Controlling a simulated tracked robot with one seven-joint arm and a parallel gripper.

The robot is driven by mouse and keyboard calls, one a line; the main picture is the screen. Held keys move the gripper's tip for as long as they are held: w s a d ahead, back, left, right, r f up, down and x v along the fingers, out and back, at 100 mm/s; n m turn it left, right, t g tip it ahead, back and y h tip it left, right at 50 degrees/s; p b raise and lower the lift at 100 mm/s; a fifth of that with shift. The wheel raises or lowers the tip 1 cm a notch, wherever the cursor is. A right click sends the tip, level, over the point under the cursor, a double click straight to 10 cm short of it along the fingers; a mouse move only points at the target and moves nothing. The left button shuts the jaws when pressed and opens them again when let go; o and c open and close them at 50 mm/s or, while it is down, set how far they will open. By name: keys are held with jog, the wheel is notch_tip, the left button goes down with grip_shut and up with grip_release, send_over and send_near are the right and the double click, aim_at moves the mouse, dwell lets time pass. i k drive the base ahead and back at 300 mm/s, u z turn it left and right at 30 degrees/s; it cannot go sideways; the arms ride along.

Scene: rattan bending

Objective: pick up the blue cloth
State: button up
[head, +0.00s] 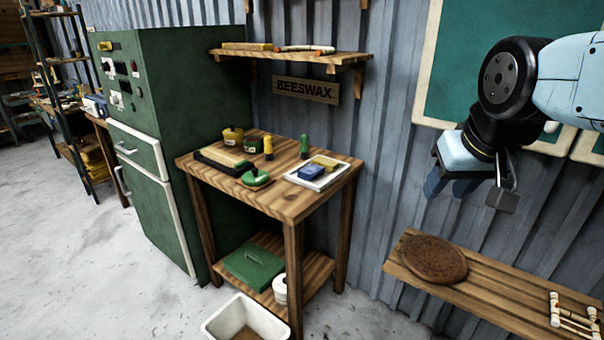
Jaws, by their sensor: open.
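A small folded blue piece (312,172), which looks like the blue cloth, lies in a white tray (298,182) on the right side of the wooden table. A yellow-tan block lies beside it in the tray. My gripper (470,192) hangs at the right, in front of the grey wall and above the bench, well to the right of the tray. Its jaws are open, and I see nothing between them.
The table (285,203) also holds green and yellow containers, a dark board and a green tool. A shelf (290,56) hangs above it. A bench (470,285) with a brown round object (433,259) stands right. A white bin (245,316) sits in front.

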aim_at(308, 172)
jog(key=u, duration=0.05)
jog(key=i, duration=1)
jog(key=z, duration=0.05)
